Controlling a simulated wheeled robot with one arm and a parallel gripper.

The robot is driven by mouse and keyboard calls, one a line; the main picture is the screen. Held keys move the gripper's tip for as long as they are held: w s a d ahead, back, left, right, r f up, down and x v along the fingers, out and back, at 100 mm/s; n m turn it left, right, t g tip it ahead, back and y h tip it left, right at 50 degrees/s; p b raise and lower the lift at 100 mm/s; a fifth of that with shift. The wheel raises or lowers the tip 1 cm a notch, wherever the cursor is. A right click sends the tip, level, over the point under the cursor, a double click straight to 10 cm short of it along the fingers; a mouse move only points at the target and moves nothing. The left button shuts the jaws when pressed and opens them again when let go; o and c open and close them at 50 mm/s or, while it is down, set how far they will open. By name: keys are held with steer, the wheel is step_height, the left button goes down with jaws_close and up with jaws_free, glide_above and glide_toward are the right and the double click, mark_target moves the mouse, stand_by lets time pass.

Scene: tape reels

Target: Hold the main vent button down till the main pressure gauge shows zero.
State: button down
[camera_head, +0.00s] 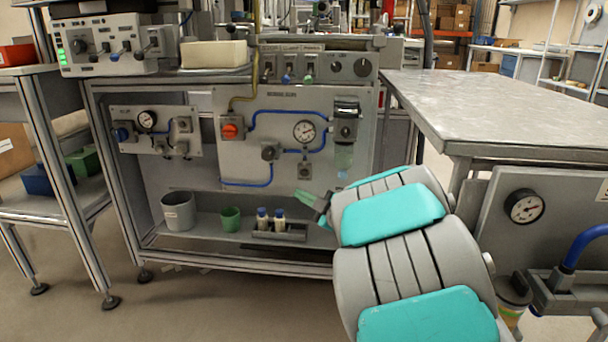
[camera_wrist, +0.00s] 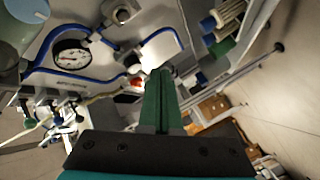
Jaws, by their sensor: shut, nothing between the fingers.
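The main pressure gauge (camera_head: 304,131) is a round white dial on the middle panel. It also shows in the wrist view (camera_wrist: 72,55); its needle is off the vertical, but I cannot read the value. Below it is a small square block with a round centre (camera_head: 304,170), seemingly the vent button; it seems to appear at the top of the wrist view (camera_wrist: 121,12). My gripper (camera_head: 307,198) is below and in front of this block, apart from it. In the wrist view the green fingers (camera_wrist: 161,88) are together and empty.
A smaller panel at left has another gauge (camera_head: 147,119). A red knob (camera_head: 230,128), blue tubing and a filter bowl (camera_head: 344,158) surround the gauge. A grey bin (camera_head: 178,211), green cup (camera_head: 230,219) and bottle holder (camera_head: 280,231) stand on the shelf below. A metal table (camera_head: 480,105) is at right.

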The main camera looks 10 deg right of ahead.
mark_target(304, 173)
steer(key=w+d+p, duration=0.2)
steer(key=w, duration=0.6)
steer(key=shift+w+d, duration=0.15)
steer(key=shift+d, duration=0.25)
stand_by(1.7)
